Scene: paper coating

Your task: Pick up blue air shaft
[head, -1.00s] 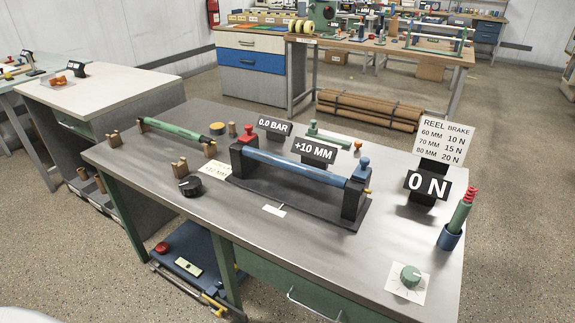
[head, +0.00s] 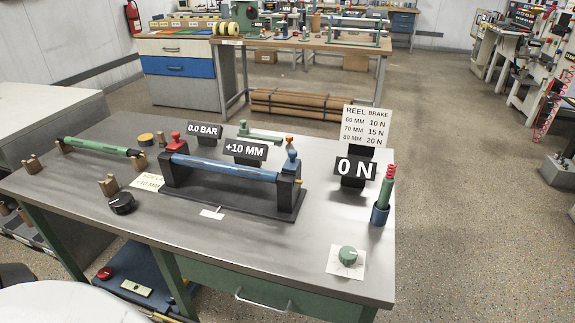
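The blue air shaft (head: 222,167) lies level across a black stand (head: 235,201) on the grey workbench. Its left end sits at a block with a red knob (head: 175,138), and its right end at a block with a blue knob (head: 291,158). A small brass tip shows at the right end. Neither of my grippers shows in the head view.
A green shaft (head: 97,146) rests on wooden pegs at the left. Signs reading 0.0 BAR (head: 205,130), +10 MM (head: 245,150) and 0 N (head: 356,169) stand nearby.

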